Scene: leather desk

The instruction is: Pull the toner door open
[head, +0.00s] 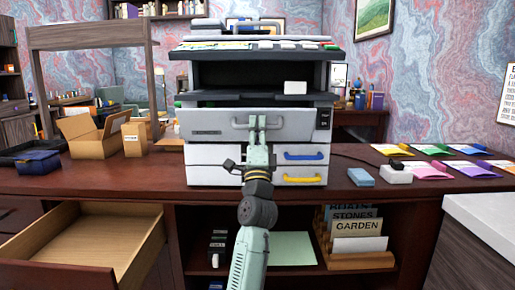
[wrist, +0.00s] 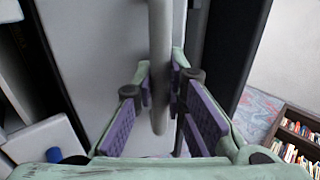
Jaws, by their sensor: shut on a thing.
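The printer (head: 257,165) stands on the desk in the middle of the head view. The toner door (head: 215,122) is its wide pale upper front panel, with a grey bar handle (head: 240,125). The panel looks upright; I cannot tell whether a small gap shows at its top. My gripper (head: 258,122) reaches up from below to this handle. In the wrist view, the grey handle (wrist: 158,40) runs between the purple-padded fingers of my gripper (wrist: 162,82), which are shut on it near their tips. My gripper hides part of the handle in the head view.
Two lower drawers have a blue handle (head: 304,156) and a yellow handle (head: 302,179). An open cardboard box (head: 95,140) stands left. A blue block (head: 361,177) and coloured envelopes (head: 430,150) lie right. A desk drawer (head: 85,245) hangs open at front left.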

